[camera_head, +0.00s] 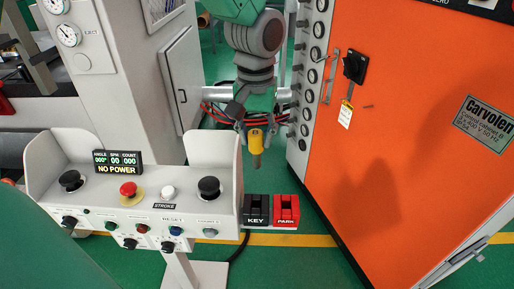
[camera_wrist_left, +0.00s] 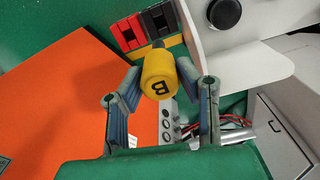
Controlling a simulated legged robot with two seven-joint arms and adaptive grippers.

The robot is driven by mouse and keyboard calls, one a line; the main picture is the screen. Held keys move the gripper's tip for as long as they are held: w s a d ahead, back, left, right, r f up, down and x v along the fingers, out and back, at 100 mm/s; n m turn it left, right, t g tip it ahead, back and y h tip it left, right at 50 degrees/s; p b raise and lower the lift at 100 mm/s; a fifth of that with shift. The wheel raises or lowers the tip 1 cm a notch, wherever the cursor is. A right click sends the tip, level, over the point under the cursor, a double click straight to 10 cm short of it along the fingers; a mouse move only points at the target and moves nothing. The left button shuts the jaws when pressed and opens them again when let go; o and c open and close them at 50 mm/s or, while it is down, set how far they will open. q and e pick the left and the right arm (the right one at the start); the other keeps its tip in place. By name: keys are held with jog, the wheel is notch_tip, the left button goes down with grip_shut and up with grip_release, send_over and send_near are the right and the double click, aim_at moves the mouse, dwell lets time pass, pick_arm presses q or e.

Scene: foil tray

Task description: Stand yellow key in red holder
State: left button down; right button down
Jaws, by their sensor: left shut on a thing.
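The yellow key (camera_head: 256,142) hangs upright with its grey shank pointing down, between the fingers of my left gripper (camera_head: 256,128). In the left wrist view my left gripper (camera_wrist_left: 157,88) is shut on the yellow key (camera_wrist_left: 159,76), whose end carries a black letter B. The red holder (camera_head: 286,209), labelled PARK, is on the right of a small shelf at the console's right side. It also shows in the left wrist view (camera_wrist_left: 125,34). The key is in the air, above and behind the holders, apart from them. My right gripper is not in view.
A black holder (camera_head: 256,208), labelled KEY, stands directly left of the red one. The white console (camera_head: 222,150) with buttons and knobs rises to the left. An orange cabinet (camera_head: 400,130) stands close on the right. Red and black cables (camera_head: 215,112) run behind the gripper.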

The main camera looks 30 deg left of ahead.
pick_arm(q)
jog(key=shift+r+p, duration=0.3)
jog(key=shift+r, duration=0.3)
jog(key=shift+r+p, duration=2.4)
jog(key=shift+p, duration=0.25)
jog(key=shift+f, duration=0.15)
